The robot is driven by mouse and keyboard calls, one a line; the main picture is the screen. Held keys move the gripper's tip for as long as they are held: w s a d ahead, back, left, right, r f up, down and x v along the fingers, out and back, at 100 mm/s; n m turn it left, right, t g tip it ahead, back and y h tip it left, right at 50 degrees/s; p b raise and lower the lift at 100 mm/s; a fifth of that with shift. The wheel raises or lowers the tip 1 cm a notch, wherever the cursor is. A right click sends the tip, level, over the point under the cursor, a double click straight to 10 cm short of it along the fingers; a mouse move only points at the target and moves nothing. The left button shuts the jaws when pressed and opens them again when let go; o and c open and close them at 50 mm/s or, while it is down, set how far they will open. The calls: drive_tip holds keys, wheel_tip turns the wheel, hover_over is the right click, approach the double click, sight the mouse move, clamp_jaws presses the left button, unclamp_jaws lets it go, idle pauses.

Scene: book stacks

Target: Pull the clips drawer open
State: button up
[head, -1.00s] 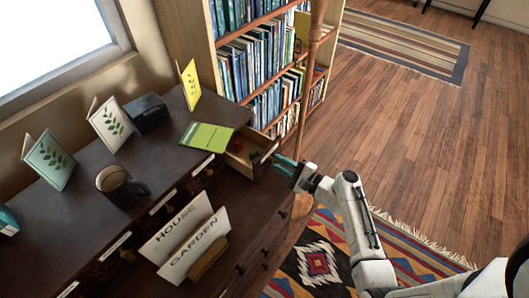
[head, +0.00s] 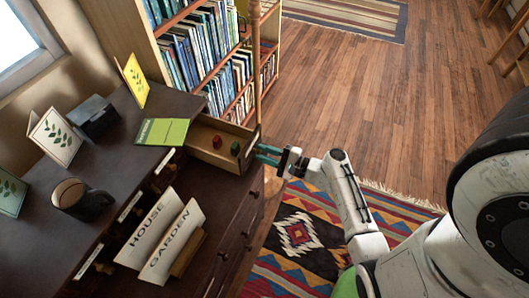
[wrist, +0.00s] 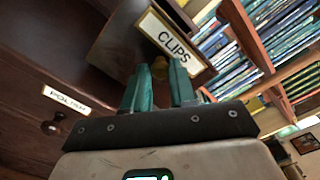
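The clips drawer (head: 205,149) sticks well out of the right end of the dark desk's upper row, with a red and a green item inside. In the wrist view its front bears the label CLIPS (wrist: 172,48). A small brass knob (wrist: 160,69) shows on that front. My gripper (head: 265,155) is at the drawer front, its teal fingers (wrist: 158,70) on either side of the knob and shut on it. The fingers partly hide the knob, so the exact contact is hard to see.
A mug (head: 78,197), a green booklet (head: 162,132) and standing cards (head: 55,137) are on the desk top. HOUSE and GARDEN signs (head: 165,240) stand in front. A bookcase (head: 200,55) rises behind the drawer. Open floor (head: 350,110) lies to the right.

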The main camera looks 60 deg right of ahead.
drive_tip(key=o, duration=0.4)
drive_tip(key=s+b, duration=0.1)
drive_tip(key=s, duration=0.4)
drive_tip(key=s+b, duration=0.1)
drive_tip(key=s, duration=0.4)
drive_tip(key=shift+s+d, duration=0.2)
drive_tip(key=shift+s, duration=0.2)
drive_tip(key=w+a+f+n+g+y, duration=0.1)
drive_tip(key=a+f+n+g+y, duration=0.2)
drive_tip(key=a+n+g, duration=0.3)
drive_tip(key=w+a+f+n+g+y, duration=0.1)
drive_tip(key=a+f+n+g+y, duration=0.2)
drive_tip(key=a+n, duration=0.5)
drive_tip(key=s+a+r+n+g+h, duration=0.1)
drive_tip(key=r+n+g+h, duration=0.1)
drive_tip(key=n, duration=0.1)
drive_tip(key=s+a+r+n+g+h, duration=0.1)
drive_tip(key=a+r+n+g+h, duration=0.1)
drive_tip(key=n+g, duration=0.1)
drive_tip(key=s+a+r+n+g+h, duration=0.1)
drive_tip(key=s+r+n+g+h, duration=0.1)
drive_tip(key=r+n+g, duration=0.1)
drive_tip(key=shift+a+n+h, duration=0.25)
drive_tip(key=shift+n+h, duration=0.15)
drive_tip(key=shift+n, duration=0.3)
